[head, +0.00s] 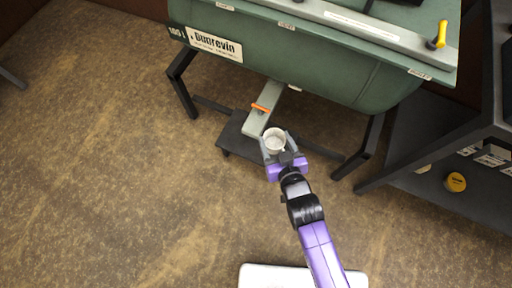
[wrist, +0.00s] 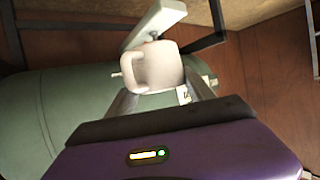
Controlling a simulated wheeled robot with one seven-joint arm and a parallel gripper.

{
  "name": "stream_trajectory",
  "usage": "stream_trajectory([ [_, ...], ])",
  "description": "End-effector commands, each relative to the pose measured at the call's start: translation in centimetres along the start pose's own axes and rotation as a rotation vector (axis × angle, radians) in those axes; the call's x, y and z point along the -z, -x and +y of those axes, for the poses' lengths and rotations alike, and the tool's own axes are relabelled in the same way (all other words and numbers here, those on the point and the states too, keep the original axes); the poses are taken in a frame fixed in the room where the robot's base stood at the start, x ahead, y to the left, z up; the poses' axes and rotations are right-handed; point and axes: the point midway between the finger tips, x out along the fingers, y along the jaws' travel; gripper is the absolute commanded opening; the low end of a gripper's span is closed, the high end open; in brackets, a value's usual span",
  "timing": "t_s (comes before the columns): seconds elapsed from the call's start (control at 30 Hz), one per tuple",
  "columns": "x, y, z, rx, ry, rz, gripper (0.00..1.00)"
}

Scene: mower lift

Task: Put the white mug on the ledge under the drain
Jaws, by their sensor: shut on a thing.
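The white mug (head: 274,136) is held between the two fingers of my gripper (head: 277,148), its open top facing the head camera. In the wrist view the mug (wrist: 155,67) fills the space between the fingers (wrist: 160,98), with its handle on the left. A dark low ledge (head: 238,136) stands under the green tank. A pale grey-green drain chute (head: 275,106) with an orange lever (head: 261,108) slopes from the tank over the ledge. The mug is just right of the chute's lower end. I cannot tell its height above the ledge.
The green tank (head: 320,75) stands on black legs (head: 181,85) above and behind the mug. A black shelf (head: 430,160) on the right holds a yellow round item (head: 455,182). The brown floor at left is open.

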Motion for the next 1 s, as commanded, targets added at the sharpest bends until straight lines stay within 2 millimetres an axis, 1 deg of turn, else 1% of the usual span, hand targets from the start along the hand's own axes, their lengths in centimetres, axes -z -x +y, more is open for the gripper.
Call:
stream_trajectory([
  [0.03,-3.7,-1.1,-0.7,0.019,0.007,-0.003,0.21],
  [0.1,-6.6,-1.7,-1.2,0.038,0.016,-0.003,0.21],
  [0.17,-9.1,-2.1,-1.7,0.053,0.023,-0.004,0.21],
  [0.2,-10.7,-2.5,-1.9,0.061,0.025,-0.005,0.21],
  [0.27,-13.2,-2.9,-2.2,0.072,0.030,-0.004,0.21],
  [0.3,-14.8,-3.2,-2.4,0.078,0.032,-0.004,0.21],
  [0.4,-18.5,-3.8,-2.5,0.088,0.037,-0.003,0.21],
  [0.5,-21.6,-4.2,-2.5,0.092,0.038,-0.003,0.21],
  [0.6,-23.8,-4.5,-2.3,0.093,0.039,-0.002,0.21],
  [0.73,-25.4,-4.6,-2.1,0.091,0.039,-0.002,0.21],
  [0.87,-25.4,-5.4,-2.1,0.089,0.037,0.003,0.21],
  [0.97,-24.6,-7.1,-2.3,0.088,0.036,0.005,0.21],
  [1.0,-24.3,-8.0,-2.4,0.088,0.036,0.004,0.21],
])
